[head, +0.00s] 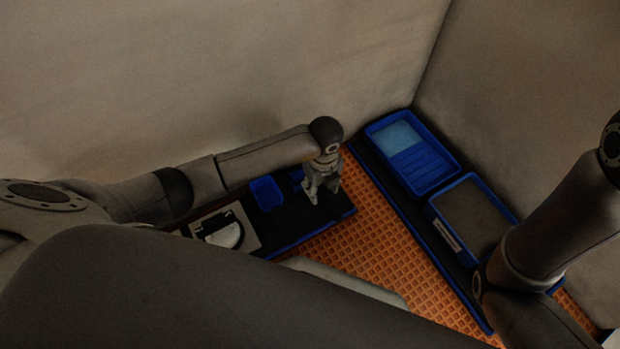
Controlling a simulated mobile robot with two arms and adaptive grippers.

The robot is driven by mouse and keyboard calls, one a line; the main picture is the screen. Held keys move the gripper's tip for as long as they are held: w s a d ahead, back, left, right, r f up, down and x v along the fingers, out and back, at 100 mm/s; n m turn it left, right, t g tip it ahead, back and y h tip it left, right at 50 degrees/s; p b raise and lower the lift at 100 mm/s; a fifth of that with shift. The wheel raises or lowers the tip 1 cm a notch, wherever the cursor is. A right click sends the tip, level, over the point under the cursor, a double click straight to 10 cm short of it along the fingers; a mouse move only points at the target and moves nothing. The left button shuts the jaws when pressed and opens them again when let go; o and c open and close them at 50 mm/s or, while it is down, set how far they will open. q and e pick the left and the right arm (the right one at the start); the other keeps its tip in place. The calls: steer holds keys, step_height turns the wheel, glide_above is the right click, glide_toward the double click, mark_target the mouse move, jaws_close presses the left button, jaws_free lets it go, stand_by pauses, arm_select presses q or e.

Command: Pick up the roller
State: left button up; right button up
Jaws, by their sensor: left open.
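My left gripper (322,194) points down over the right part of a dark, blue-edged board (318,223) at the centre. Its fingers are apart, with nothing visible between them. I cannot make out a roller for certain. A small blue piece (297,177) just left of the gripper is partly hidden by it, and I cannot tell what it is. My right arm comes in at the right, but its gripper is not in view.
A small blue container (267,193) and a white-and-black object (226,233) are on the board left of the gripper. A blue paint-style tray (448,178) and a grey-filled blue tray (502,213) stand at the right. Orange grid flooring (372,240) lies between.

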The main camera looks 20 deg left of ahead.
mark_target(322, 191)
arm_select(q)
steer(key=shift+f+b, duration=0.35)
steer(key=shift+f, duration=0.05)
steer(key=f+b, duration=0.2)
steer(key=f, duration=0.1)
steer(key=f+b, duration=0.1)
steer(key=b, duration=0.1)
steer(key=shift+w+f, duration=0.15)
steer(key=shift+w, duration=0.2)
jaws_close()
